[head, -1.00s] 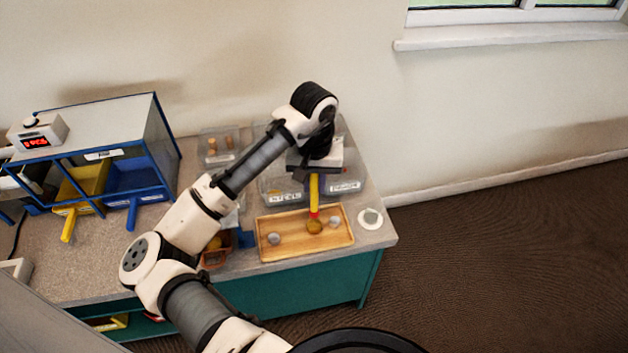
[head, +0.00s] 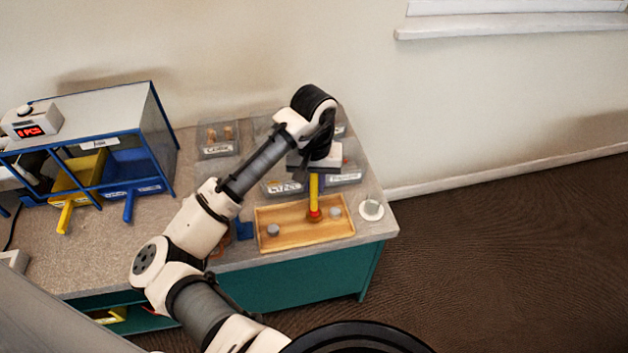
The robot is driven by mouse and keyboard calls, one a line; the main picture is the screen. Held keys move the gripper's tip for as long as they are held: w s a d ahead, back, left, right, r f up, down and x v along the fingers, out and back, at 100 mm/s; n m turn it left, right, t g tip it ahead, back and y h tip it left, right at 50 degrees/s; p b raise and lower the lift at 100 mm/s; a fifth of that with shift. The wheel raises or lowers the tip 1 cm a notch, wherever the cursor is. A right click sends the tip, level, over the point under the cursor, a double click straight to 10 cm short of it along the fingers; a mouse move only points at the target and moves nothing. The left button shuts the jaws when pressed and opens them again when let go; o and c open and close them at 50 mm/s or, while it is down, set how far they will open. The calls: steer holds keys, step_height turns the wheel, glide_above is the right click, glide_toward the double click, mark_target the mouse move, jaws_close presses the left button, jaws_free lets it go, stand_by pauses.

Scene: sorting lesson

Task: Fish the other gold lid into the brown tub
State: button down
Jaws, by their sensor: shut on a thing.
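My gripper (head: 314,172) is shut on a yellow stick (head: 314,190) with a red lower end, held upright over the wooden tray (head: 290,242). A small patch of gold (head: 314,219) shows at the red end, near the tray floor. It looks like the gold lid, mostly covered by the stick; I cannot tell whether it clings to the tip. Two grey round pieces (head: 273,230) (head: 335,212) lie in the tray, left and right of the stick. The brown tub is almost wholly hidden behind my arm, left of the tray.
Clear labelled bins (head: 218,140) stand behind the tray. A small blue thing (head: 244,230) is at its left. A white round dish (head: 371,208) sits at the bench's right edge. A blue rack (head: 140,165) with yellow and blue bins and a red display (head: 33,131) stand at left.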

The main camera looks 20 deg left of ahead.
stand_by(0.4)
step_height(320, 180, up, 8)
steer(key=p, duration=0.8)
steer(key=shift+r, duration=1.5)
